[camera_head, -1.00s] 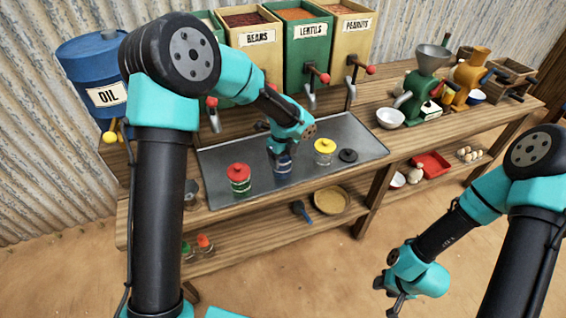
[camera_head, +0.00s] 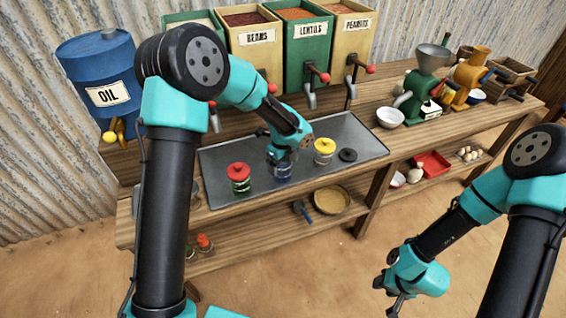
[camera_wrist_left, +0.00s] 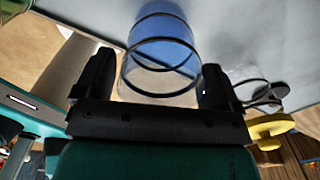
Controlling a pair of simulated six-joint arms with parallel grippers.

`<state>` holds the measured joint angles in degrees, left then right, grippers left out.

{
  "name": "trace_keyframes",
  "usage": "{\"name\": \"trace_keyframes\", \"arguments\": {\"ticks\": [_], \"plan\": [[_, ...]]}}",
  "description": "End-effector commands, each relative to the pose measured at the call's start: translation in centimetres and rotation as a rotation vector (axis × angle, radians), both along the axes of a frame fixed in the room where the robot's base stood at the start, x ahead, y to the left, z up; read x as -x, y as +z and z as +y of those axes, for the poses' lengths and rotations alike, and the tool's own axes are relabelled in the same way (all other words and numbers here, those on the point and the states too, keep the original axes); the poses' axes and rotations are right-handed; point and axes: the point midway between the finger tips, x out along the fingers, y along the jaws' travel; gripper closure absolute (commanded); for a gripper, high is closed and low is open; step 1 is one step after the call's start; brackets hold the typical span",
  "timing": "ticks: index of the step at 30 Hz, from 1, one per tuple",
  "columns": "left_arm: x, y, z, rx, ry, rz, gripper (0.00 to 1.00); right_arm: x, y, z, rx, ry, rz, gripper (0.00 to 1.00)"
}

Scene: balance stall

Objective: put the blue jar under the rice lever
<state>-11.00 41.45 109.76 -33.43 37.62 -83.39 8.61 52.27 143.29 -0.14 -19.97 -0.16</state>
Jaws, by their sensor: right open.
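The blue jar (camera_head: 283,173) stands on the grey metal tray (camera_head: 225,190), between a red-lidded jar (camera_head: 239,178) and a yellow-lidded jar (camera_head: 324,151). My left gripper (camera_head: 284,155) is over it and hides its upper part. In the left wrist view, the jar's clear glass and blue part (camera_wrist_left: 163,40) lie between the two fingers (camera_wrist_left: 160,82), close to both. Whether they press on it is unclear. A green bin with white contents (camera_head: 195,18), its label hidden by my arm, has a red-knobbed lever (camera_head: 212,103). My right gripper (camera_head: 393,295) is open and empty, away from the shelf.
Bins labelled beans (camera_head: 257,37), lentils (camera_head: 306,31) and peanuts (camera_head: 354,25) have levers and spouts over the tray's back edge. A black disc (camera_head: 348,155) lies on the tray. A blue oil drum (camera_head: 100,72) is left, a white bowl (camera_head: 390,117) right.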

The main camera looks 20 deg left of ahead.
Motion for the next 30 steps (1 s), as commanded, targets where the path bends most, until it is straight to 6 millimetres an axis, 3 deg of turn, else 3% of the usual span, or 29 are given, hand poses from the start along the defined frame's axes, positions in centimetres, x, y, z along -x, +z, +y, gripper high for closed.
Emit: {"name": "trace_keyframes", "arguments": {"ticks": [14,20,30], "plan": [[0.0,0.9,0.0,0.0,0.001,-0.001,0.05,0.0,0.0,0.0,0.0,0.0,0.0,0.57],[-0.1,3.5,0.2,0.0,0.002,-0.004,0.05,0.0,0.0,0.0,0.0,0.0,0.0,0.57],[0.0,10.0,0.4,0.0,0.001,-0.004,0.05,0.0,0.0,0.0,0.0,0.0,0.0,0.57]]}}
